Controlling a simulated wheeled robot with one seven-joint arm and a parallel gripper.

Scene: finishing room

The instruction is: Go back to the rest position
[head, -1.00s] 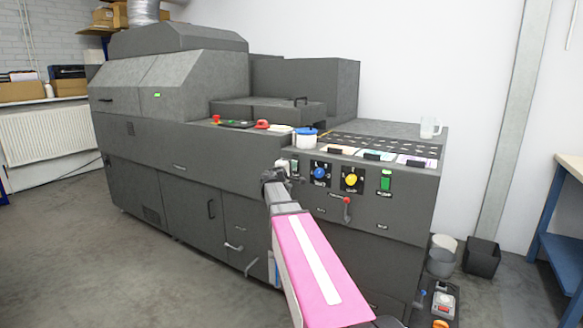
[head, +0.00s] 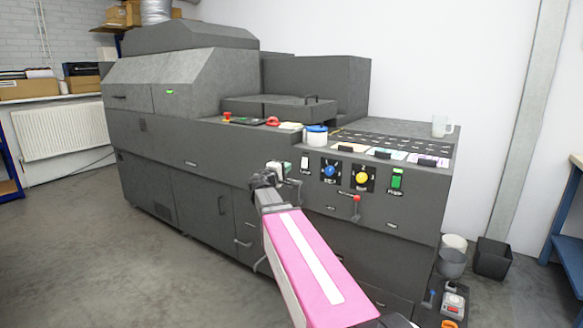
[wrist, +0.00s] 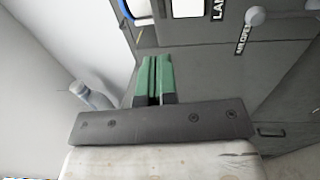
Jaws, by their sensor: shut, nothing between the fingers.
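My gripper (wrist: 154,80) shows in the wrist view with its two green fingers together and nothing between them. In the head view my gripper (head: 281,170) is at the end of my pink-covered arm, in front of the grey machine (head: 190,210). It appears near the control panel, left of a white switch (head: 305,163) and a blue knob (head: 330,172). I cannot tell how far the fingertips are from the panel.
A red-handled lever (head: 356,208), a yellow knob (head: 362,178) and a green switch (head: 397,178) are on the panel. The floor at left (head: 80,250) is clear.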

